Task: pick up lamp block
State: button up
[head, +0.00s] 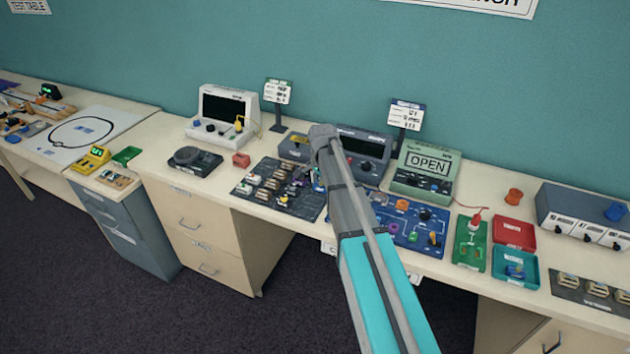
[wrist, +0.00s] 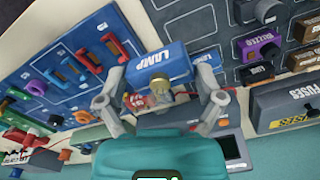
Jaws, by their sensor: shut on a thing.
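The lamp block (wrist: 158,68) is blue with white LAMP lettering and a small brass-coloured bulb part on its side. In the wrist view it sits between the two fingers of my gripper (wrist: 160,98), which is shut on it, one finger against each end. In the head view my arm covers the gripper and I cannot make out the block there. Whether the block still touches the surface below is not clear.
A dark parts tray (head: 250,189) lies left of my arm, with labelled parts such as a purple buzzer (wrist: 262,47). A blue circuit board (head: 389,226) lies to the right. A green OPEN instrument (head: 426,167) and grey meter (head: 372,147) stand behind.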

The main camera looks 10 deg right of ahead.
jog(key=s+d+r+p, duration=0.3)
jog(key=s+d+r, duration=0.1)
jog(key=s, duration=0.4)
jog(key=shift+s+r+p, duration=0.3)
jog(key=shift+p, duration=0.05)
jog(key=shift+f, duration=0.25)
jog(key=shift+a, duration=0.15)
dwell(0.4)
